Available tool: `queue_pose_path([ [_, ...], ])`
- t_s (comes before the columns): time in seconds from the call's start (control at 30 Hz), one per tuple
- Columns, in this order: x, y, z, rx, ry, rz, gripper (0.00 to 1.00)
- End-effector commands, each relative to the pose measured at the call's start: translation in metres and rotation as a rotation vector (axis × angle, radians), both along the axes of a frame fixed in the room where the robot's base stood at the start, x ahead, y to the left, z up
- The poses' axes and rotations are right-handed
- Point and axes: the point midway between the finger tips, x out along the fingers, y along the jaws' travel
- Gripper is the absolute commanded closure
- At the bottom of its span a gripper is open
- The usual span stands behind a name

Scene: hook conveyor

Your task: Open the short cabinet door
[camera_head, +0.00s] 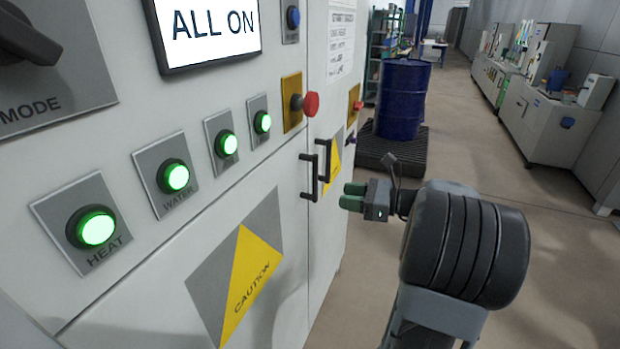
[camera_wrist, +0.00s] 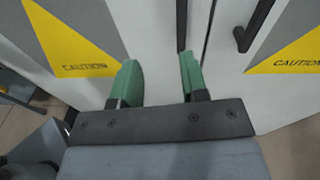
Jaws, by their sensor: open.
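The short cabinet door (camera_head: 292,260) is on the left, below the row of lit buttons, with a yellow caution sign. It looks closed. Its black vertical handle (camera_head: 310,177) is near the seam with the taller door. In the wrist view the handle (camera_wrist: 182,25) shows at the top, partly cut off, just ahead of the right green finger. My gripper (camera_head: 352,196) is open and empty, to the right of the handles and apart from them. In the wrist view the gripper (camera_wrist: 158,63) has its two green fingers spread toward the doors.
The taller door (camera_head: 328,215) has its own black handle (camera_head: 324,160) close beside the short door's. A red knob (camera_head: 311,104) protrudes above the handles. A blue barrel (camera_head: 402,98) stands on a dark pallet (camera_head: 425,150) behind. The floor (camera_head: 555,250) at right is clear.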

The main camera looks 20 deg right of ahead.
Motion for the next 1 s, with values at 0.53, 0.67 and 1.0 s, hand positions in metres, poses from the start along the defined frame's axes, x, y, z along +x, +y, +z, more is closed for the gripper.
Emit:
queue_pose_path([
  [0.53, 0.052, 0.017, 0.010, 0.119, -0.023, -0.073, 0.60],
  [0.67, 0.069, 0.033, 0.010, 0.118, -0.023, -0.073, 0.60],
  [1.0, 0.098, 0.058, 0.009, 0.116, -0.023, -0.077, 0.60],
])
